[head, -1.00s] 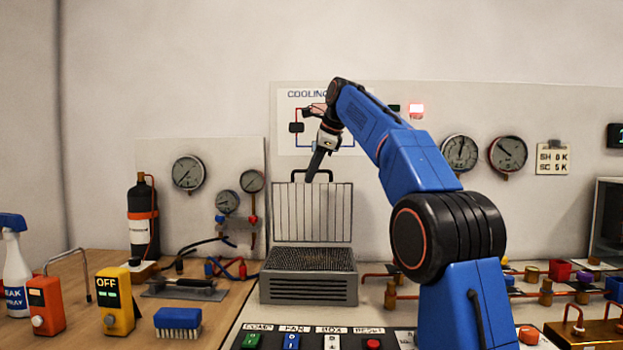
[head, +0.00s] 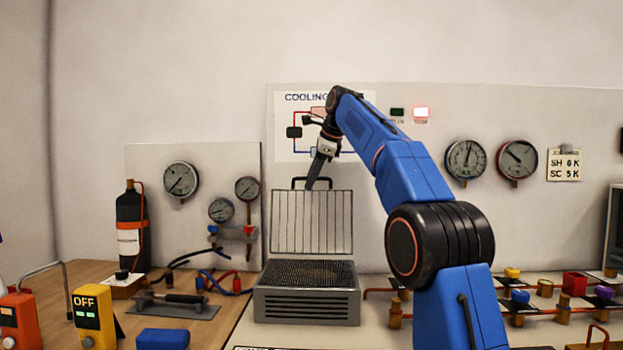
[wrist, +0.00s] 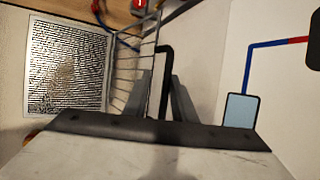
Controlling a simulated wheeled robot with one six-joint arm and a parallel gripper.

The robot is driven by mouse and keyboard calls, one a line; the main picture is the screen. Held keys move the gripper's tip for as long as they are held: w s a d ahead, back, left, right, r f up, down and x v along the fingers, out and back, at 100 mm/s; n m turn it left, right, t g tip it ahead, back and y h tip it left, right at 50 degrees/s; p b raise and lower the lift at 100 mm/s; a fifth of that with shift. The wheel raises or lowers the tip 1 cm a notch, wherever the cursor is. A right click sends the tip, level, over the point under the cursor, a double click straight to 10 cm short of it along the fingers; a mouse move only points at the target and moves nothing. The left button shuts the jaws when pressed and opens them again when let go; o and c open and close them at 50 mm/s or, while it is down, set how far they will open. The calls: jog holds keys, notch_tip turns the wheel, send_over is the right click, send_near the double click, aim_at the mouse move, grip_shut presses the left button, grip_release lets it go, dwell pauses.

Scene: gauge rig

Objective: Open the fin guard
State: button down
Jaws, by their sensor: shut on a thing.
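The fin guard (head: 325,228) is a wire grille standing upright at the back of a grey finned box (head: 305,308). The dark mesh on top of the box (head: 312,273) is uncovered. The guard has a black handle (head: 297,180) along its top edge. My gripper (head: 312,184) reaches down from the right and is shut on this handle. In the wrist view the black handle (wrist: 165,62) lies between the two fingers, with the guard's bars (wrist: 130,75) beside it and the mesh (wrist: 66,68) at left. The fingertips' exact contact is hard to see.
The back panel with a cooling diagram (head: 290,148) is close behind the guard. Gauges (head: 465,160) hang at right. Copper pipes with coloured valves (head: 520,298) lie to the right of my arm.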

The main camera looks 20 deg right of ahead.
jog(key=shift+w+f, duration=0.15)
jog(key=shift+f, duration=0.15)
jog(key=c, duration=1.8)
grip_release()
jog(key=shift+c, duration=0.2)
jog(key=shift+r, duration=0.1)
jog(key=v, duration=0.7)
jog(key=shift+r, duration=0.15)
jog(key=shift+d, duration=0.1)
